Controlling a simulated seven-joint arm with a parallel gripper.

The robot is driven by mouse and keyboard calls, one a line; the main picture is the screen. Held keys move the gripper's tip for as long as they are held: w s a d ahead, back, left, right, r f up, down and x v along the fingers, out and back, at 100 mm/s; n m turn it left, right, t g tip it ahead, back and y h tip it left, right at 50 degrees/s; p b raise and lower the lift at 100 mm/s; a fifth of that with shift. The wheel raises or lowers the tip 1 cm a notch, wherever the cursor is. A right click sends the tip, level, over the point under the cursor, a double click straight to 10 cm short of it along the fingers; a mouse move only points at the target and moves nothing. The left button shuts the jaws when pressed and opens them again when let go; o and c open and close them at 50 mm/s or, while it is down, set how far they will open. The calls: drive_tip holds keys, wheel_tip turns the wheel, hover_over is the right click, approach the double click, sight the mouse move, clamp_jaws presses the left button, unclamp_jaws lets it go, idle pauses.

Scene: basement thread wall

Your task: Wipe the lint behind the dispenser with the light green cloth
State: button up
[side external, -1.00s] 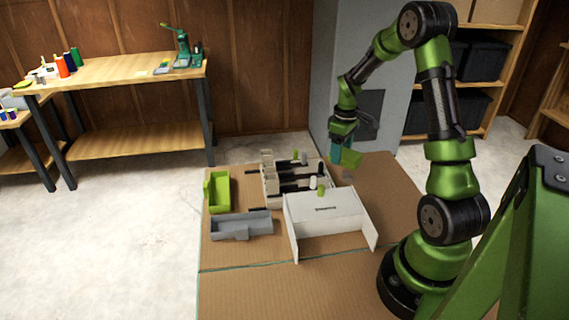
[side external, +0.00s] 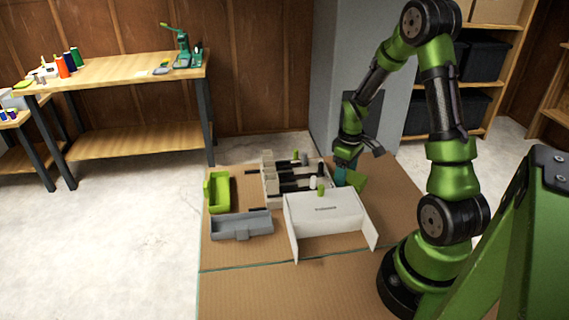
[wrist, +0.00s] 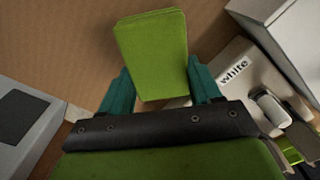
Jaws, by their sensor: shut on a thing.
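The light green cloth (wrist: 152,45) is a folded pad between the teal fingers of my gripper (wrist: 158,85). In the side view my gripper (side external: 341,174) is low over the cardboard with the cloth (side external: 356,182) at its tips. I cannot tell whether the cloth touches the cardboard. The white dispenser (side external: 318,222) stands just left of and nearer the camera than the cloth, with a spindle rack (side external: 270,178) behind its front panel. A part labelled "white" (wrist: 235,70) lies right of my fingers in the wrist view. I cannot make out any lint.
A lime green bin (side external: 218,193) and a grey tray (side external: 240,226) sit left of the dispenser. A grey cabinet (side external: 335,75) stands behind my gripper. Bare cardboard (side external: 400,185) lies to the right. A wooden bench (side external: 110,75) stands farther back at left.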

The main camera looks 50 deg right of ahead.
drive_tip(key=shift+s+a, duration=0.6)
drive_tip(key=shift+w+d, duration=2.5)
drive_tip(key=shift+d, duration=0.05)
wheel_tip(320, 180, up, 8)
